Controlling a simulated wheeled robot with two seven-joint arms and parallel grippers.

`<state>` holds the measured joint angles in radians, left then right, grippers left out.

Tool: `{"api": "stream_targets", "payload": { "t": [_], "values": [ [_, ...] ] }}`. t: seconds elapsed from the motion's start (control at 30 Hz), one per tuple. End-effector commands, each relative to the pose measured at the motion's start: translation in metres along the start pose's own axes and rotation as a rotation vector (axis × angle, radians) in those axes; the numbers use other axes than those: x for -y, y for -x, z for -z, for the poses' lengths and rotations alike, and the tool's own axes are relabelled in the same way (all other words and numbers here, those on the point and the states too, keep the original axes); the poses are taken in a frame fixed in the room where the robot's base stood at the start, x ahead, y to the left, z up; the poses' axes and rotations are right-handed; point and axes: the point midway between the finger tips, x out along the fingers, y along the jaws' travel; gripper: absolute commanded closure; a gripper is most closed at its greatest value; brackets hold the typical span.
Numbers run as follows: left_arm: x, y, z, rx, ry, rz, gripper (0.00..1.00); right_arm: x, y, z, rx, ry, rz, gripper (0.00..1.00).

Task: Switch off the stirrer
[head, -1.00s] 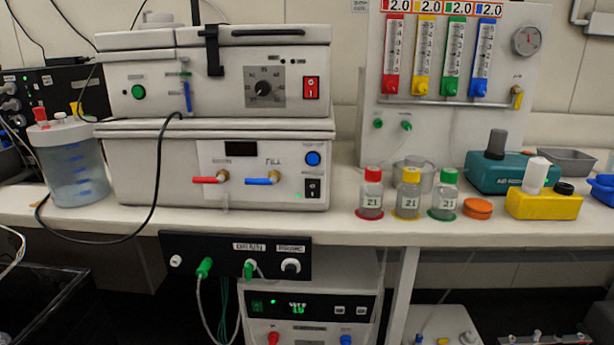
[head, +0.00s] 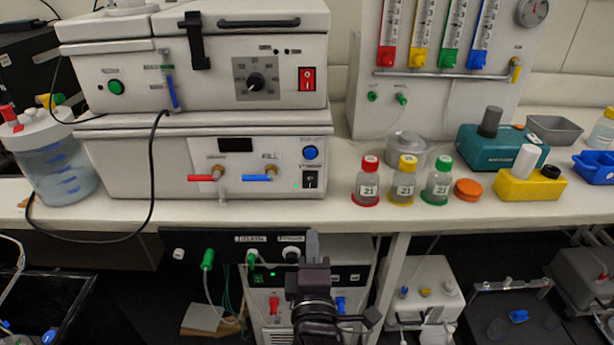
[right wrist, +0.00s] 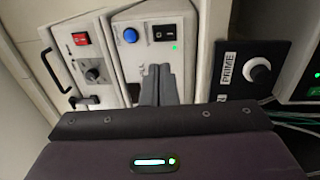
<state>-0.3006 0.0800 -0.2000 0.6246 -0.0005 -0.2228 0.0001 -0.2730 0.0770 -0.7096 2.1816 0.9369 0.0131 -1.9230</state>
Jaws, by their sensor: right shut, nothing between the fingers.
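The upper grey unit (head: 150,75) has a dial (head: 256,83) and a red rocker switch (head: 307,79). The lower grey unit (head: 130,165) has a blue button (head: 310,153) and a black rocker switch (head: 310,180) beside a small green light. No label reading stirrer is legible. My right gripper (head: 313,240) is shut and empty, low in front of the bench edge, below the black switch. In the right wrist view, its fingertips (right wrist: 160,75) point towards the lower unit's panel, below the black switch (right wrist: 164,32); the red switch (right wrist: 80,38) is farther left. My left gripper is not visible.
Red and blue tap handles (head: 257,178) stick out of the lower unit. A black cable (head: 154,180) hangs at its left. Bottles (head: 403,180) stand to the right. A black panel with a PRIME knob (right wrist: 260,74) hangs under the bench edge.

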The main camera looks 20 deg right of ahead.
Motion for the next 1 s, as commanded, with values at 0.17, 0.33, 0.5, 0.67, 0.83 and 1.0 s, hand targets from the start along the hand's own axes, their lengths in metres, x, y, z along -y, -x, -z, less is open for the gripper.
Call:
{"api": "stream_targets", "payload": {
  "t": [0.17,0.33,0.5,0.67,0.83,1.0],
  "values": [
    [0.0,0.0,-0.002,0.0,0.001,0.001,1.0,-0.001,0.0,0.0,0.004,0.008,-0.004,1.0],
    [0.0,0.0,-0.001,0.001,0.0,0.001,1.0,-0.001,0.0,0.0,0.003,0.007,-0.003,1.0],
    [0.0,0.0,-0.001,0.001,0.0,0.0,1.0,-0.001,-0.012,-0.001,0.004,0.007,-0.005,1.0],
    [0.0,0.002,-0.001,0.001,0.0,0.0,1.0,-0.003,-0.041,-0.001,0.005,0.008,-0.008,1.0],
    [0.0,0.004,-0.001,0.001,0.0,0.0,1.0,-0.003,-0.079,-0.001,0.005,0.006,-0.007,1.0],
    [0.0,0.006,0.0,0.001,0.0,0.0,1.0,-0.002,-0.111,-0.001,0.004,0.007,-0.004,1.0]
  ]
}}
